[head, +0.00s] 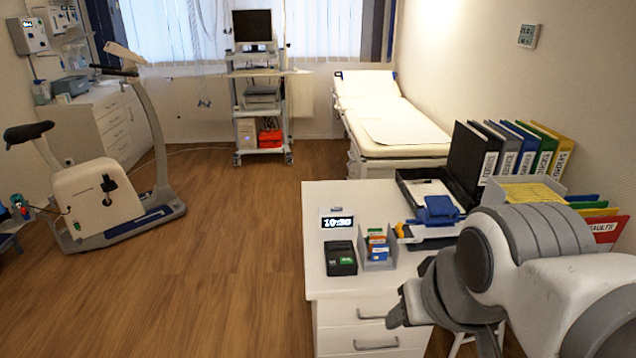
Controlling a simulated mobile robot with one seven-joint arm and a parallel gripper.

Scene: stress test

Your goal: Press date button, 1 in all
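A small digital clock (337,223) stands near the left back part of the white desk, its lit display reading about 10:30. A small bluish-grey piece shows on its top. No button marked as date can be read at this size. My arm reaches in from the lower right, and its grey end, my gripper (404,305), is at the desk's front edge, in front of and to the right of the clock. It is apart from the clock in the picture. Its fingers are too unclear to tell open from shut.
The white desk (318,280) also holds a black device (341,258) in front of the clock, a card holder (378,264), a blue hole punch (438,210), a black tray (405,184) and several binders (500,155). The desk's back left is clear.

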